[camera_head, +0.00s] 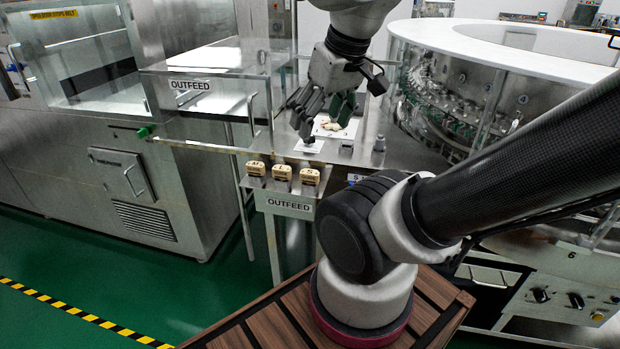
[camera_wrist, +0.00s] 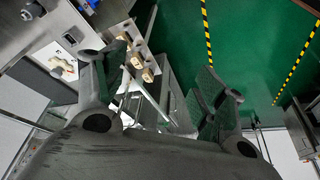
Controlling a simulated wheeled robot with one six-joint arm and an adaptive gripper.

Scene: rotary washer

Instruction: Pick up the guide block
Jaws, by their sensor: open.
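Three beige blocks with dark letters sit in a row on the small outfeed shelf in the head view: a left block (camera_head: 256,168), a middle block (camera_head: 282,173) and a right block (camera_head: 310,176). Which is the guide block I cannot tell; the letters are too small to read surely. My gripper (camera_head: 322,122) is open and empty, above the steel table behind the row and apart from the blocks. In the wrist view the blocks (camera_wrist: 136,60) show between the spread fingers of my gripper (camera_wrist: 162,75), nearer the left finger, some way below.
A steel table (camera_head: 395,155) carries white sheets (camera_head: 308,146), small metal parts (camera_head: 379,144) and a beige item on a sheet (camera_head: 332,125). A rotary washer (camera_head: 450,95) stands right. A clear-sided outfeed cover (camera_head: 205,70) and a horizontal rail (camera_head: 195,145) lie left of the shelf.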

